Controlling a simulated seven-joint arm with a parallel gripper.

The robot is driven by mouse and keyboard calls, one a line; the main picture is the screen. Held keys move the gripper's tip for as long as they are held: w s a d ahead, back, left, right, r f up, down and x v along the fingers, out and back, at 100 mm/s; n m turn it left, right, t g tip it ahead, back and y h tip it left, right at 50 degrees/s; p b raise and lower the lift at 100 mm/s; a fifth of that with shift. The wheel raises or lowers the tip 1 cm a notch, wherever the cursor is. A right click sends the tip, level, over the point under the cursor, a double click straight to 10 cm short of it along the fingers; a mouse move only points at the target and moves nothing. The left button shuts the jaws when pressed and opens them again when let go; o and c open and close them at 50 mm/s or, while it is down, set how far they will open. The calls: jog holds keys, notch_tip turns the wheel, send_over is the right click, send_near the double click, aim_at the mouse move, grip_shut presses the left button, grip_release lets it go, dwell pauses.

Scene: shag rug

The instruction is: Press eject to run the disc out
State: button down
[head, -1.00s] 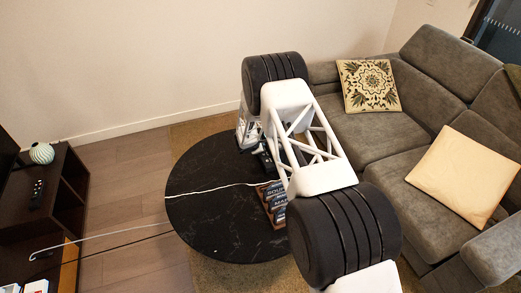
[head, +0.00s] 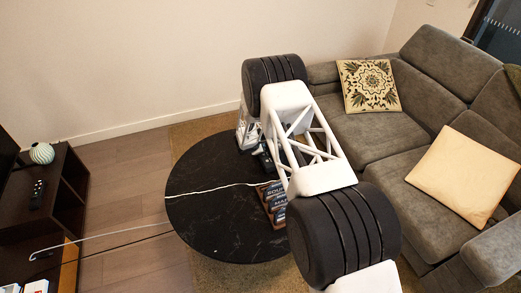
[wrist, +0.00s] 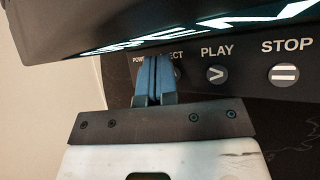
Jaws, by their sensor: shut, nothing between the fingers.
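In the wrist view, a dark player panel (wrist: 245,82) carries the labels POWER, EJECT, PLAY and STOP. My gripper (wrist: 154,60) is shut and empty, its blue fingers pointing at the panel under the partly covered EJECT label (wrist: 174,56). A sliver of a round button (wrist: 178,73) shows just right of the fingers; the rest is hidden. I cannot tell whether the fingertips touch it. The play button (wrist: 217,74) and stop button (wrist: 283,74) are clear to the right. No disc is in view. In the head view, my arm hides the gripper and most of the player.
A dark overhang with glowing letters (wrist: 200,32) sits close above the fingers. The round black table (head: 215,225) bears labelled boxes (head: 275,203) and a white cable (head: 215,188). A grey sofa (head: 435,65) stands behind; the table's left side is mostly free.

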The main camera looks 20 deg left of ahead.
jog(key=shift+s+d+f, duration=0.2)
jog(key=shift+s+f, duration=0.1)
jog(key=shift+f, duration=0.4)
jog(key=shift+r, duration=0.15)
dwell(0.3)
jog(key=shift+r, duration=0.35)
jog(key=shift+w+r, duration=0.1)
jog(key=shift+r, duration=0.4)
jog(key=shift+a+r, duration=0.1)
jog(key=shift+r, duration=0.1)
jog(key=shift+r, duration=0.2)
jog(key=shift+w+r, duration=0.1)
jog(key=shift+r, duration=2.2)
